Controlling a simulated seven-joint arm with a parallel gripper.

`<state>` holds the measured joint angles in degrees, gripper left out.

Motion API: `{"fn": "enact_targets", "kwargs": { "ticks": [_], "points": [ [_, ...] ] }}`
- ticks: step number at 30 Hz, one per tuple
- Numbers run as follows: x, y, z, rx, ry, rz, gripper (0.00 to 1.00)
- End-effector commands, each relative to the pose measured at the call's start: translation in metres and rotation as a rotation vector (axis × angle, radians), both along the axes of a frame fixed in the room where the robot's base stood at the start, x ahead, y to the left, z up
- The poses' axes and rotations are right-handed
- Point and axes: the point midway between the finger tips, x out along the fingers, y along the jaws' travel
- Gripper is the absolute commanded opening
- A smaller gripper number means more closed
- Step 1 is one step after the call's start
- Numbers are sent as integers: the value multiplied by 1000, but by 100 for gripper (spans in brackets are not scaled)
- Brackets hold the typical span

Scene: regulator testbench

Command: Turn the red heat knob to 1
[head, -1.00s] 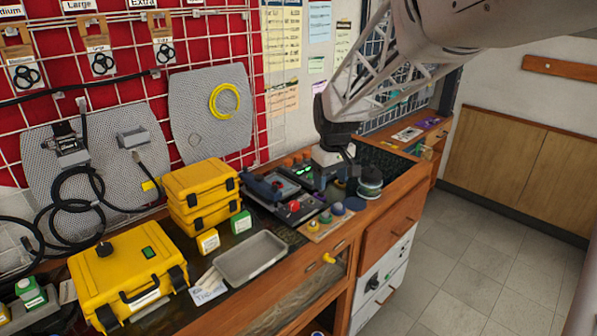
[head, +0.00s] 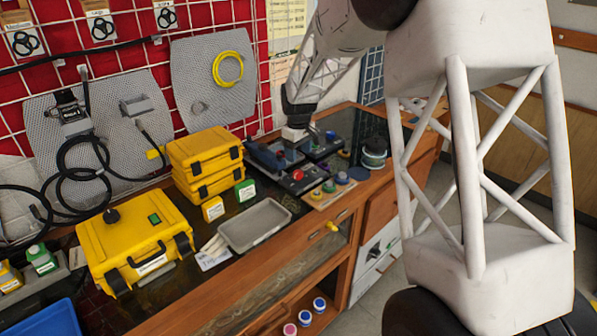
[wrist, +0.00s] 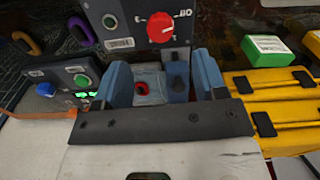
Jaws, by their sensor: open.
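The red heat knob (wrist: 160,27) is on a dark panel near the top of the wrist view. White marks and digits stand beside it, but its exact setting is too small to read. In the head view the red knob (head: 297,174) shows just in front of my gripper (head: 292,149). In the wrist view my gripper (wrist: 162,68) points down with two blue fingers spread wide, one on each side. A grey-blue part with a small red ring shows between them. The fingers are behind the red knob, apart from it, and hold nothing.
A panel with a green knob (wrist: 80,80) and a lit green display is at left. Several coloured caps lie in front of the panels. Yellow cases (head: 205,160), a green-white box (head: 245,190) and a grey tray (head: 255,225) stand to the left in the head view.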

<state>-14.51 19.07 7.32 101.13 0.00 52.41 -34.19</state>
Motion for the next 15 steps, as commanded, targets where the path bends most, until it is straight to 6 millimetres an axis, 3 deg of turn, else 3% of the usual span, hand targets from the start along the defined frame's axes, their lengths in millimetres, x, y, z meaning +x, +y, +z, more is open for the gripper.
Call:
{"fn": "enact_targets", "kwargs": {
  "ticks": [15],
  "points": [
    [0,0,-6,0,1,1,65]
  ]
}}
